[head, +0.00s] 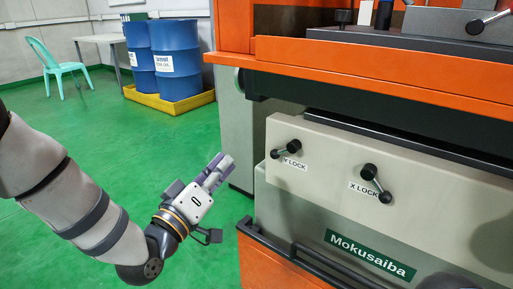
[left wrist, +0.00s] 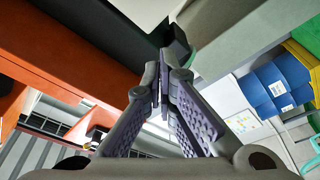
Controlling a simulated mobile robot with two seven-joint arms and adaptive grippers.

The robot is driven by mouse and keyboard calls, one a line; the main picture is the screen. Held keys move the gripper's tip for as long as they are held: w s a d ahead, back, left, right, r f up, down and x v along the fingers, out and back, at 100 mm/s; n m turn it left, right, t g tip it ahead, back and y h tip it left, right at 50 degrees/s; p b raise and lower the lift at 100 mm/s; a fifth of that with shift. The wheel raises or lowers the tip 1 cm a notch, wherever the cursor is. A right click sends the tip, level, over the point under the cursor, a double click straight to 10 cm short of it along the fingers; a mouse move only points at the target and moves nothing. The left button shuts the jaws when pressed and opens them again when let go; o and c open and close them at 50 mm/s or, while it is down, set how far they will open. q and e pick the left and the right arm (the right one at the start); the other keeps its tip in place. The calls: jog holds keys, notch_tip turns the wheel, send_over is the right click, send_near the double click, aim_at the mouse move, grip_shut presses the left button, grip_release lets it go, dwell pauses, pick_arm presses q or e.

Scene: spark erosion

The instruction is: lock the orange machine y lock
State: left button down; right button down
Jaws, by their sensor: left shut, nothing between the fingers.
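The orange machine (head: 370,75) fills the right of the head view. Its Y lock lever (head: 286,149) sits at the left of the grey front panel, a black-knobbed handle above a "Y LOCK" label. My left gripper (head: 222,168) is in front and to the left of that lever, apart from it, with its fingers shut and empty. In the left wrist view the fingers (left wrist: 162,82) are together, with the machine's dark edge and orange body behind them. I cannot make out the Y lock lever in that view. My right gripper is not in view.
An X lock lever (head: 376,183) is to the right on the same panel. An orange lower edge with a dark rail (head: 300,258) juts out below. Blue drums (head: 177,60) on a yellow pallet (head: 170,101), a table (head: 103,39) and a green chair (head: 55,65) stand behind. The green floor at left is clear.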

aim_at(284, 150)
pick_arm(q)
jog(key=shift+s, duration=0.15)
jog(key=shift+d, duration=0.1)
jog(key=w+d, duration=0.2)
jog(key=w, duration=0.1)
jog(key=w+d+b, duration=0.1)
jog(key=w+d, duration=0.2)
jog(key=w+d+f+b, duration=0.1)
jog(key=w+d, duration=0.1)
jog(key=w, duration=0.1)
jog(key=shift+d, duration=0.25)
